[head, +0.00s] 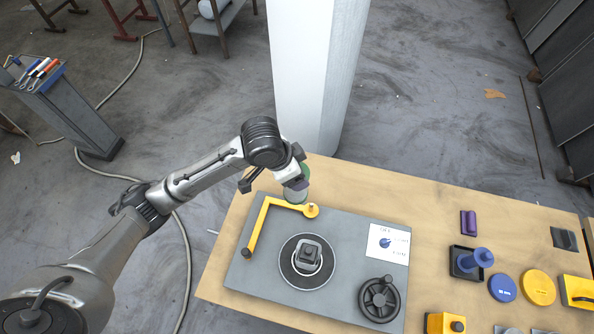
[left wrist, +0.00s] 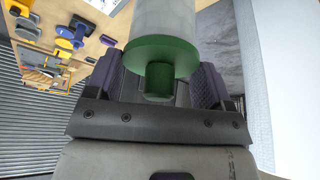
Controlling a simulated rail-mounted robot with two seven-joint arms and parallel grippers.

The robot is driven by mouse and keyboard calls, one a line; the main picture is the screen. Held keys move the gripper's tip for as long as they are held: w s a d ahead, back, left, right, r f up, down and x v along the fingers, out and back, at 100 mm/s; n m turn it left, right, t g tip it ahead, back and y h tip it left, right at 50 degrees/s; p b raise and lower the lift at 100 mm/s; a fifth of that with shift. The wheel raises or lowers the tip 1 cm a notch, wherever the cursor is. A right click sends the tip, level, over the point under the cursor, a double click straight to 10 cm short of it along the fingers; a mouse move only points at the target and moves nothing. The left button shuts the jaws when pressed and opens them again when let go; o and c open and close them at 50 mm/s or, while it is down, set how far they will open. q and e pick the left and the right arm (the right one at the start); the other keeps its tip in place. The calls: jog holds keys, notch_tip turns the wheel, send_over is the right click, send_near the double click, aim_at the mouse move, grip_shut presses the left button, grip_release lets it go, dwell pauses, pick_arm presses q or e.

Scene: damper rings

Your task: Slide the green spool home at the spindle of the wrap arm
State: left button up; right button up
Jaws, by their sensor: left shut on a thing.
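The green spool has a green end flange (left wrist: 160,55) and a pale grey wrapped body (left wrist: 165,18). My left gripper (left wrist: 158,85) is shut on its green end stub, between two purple finger pads. In the head view the spool (head: 296,196) hangs below my left gripper (head: 299,180), its lower end by the upper bar of the yellow wrap arm (head: 260,222). The spindle (head: 312,209) at the bar's round right end is just right of and below the spool. I cannot tell whether they touch. My right gripper is not in view.
The grey base plate (head: 345,225) carries a black turntable (head: 306,262) with a block, a white label card (head: 388,243) and a black handwheel (head: 379,299). Right of it stand a blue spool (head: 483,257), a purple block (head: 468,222) and blue and yellow discs. A white column (head: 315,80) rises behind the table.

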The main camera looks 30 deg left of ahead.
pick_arm(q)
jog(key=w+d+f+m+g+h, duration=0.1)
jog(key=w+f+m, duration=0.2)
jog(key=f, duration=0.6)
jog(key=w+d+f+m+g, duration=0.1)
jog(key=w+f+m+g, duration=0.1)
jog(key=f+m, duration=0.4)
notch_tip(320, 180, down, 3)
jog(key=shift+w+d+h, duration=0.35)
jog(key=shift+w+h, duration=0.05)
jog(key=shift+w, duration=0.5)
jog(key=shift+f+b, duration=2.25)
jog(key=shift+f, duration=0.85)
jog(key=shift+f, duration=0.2)
jog(key=o, duration=1.2)
